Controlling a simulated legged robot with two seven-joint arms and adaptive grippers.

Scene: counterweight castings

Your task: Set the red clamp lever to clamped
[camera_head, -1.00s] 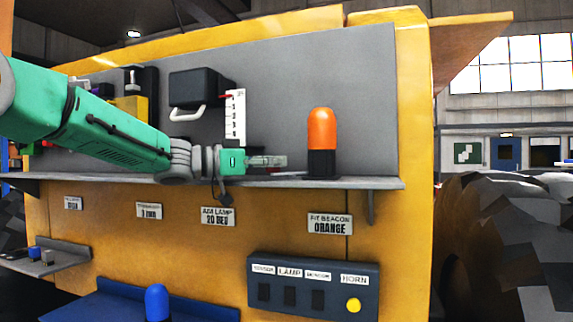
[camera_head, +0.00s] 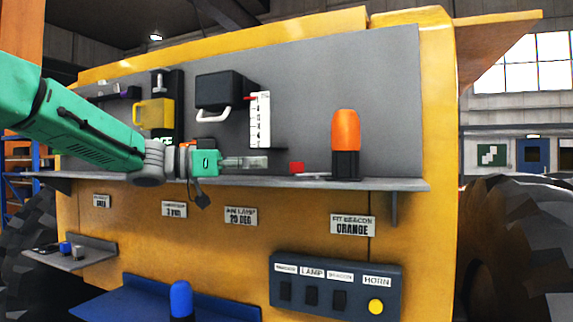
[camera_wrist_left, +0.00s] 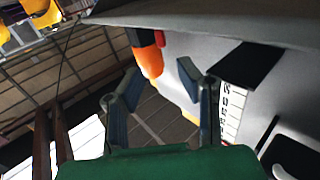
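A small red part (camera_head: 296,168), which looks like the red clamp lever, sits at the shelf's back, left of the orange beacon (camera_head: 346,131). A thin pale strip lies beside it; I cannot tell the lever's setting. My left gripper (camera_head: 262,162) is just above the shelf, its fingers pointing right towards the red part, with a gap between them. In the left wrist view the fingers (camera_wrist_left: 158,88) are spread and empty, with the beacon (camera_wrist_left: 150,62) beyond them. My right gripper is not in view.
The grey shelf (camera_head: 390,184) runs along the panel. A black lamp (camera_head: 222,90) with a white handle and a white scale (camera_head: 260,120) are above the gripper. A yellow block (camera_head: 153,113) is further left. A switch box (camera_head: 335,290) hangs below.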

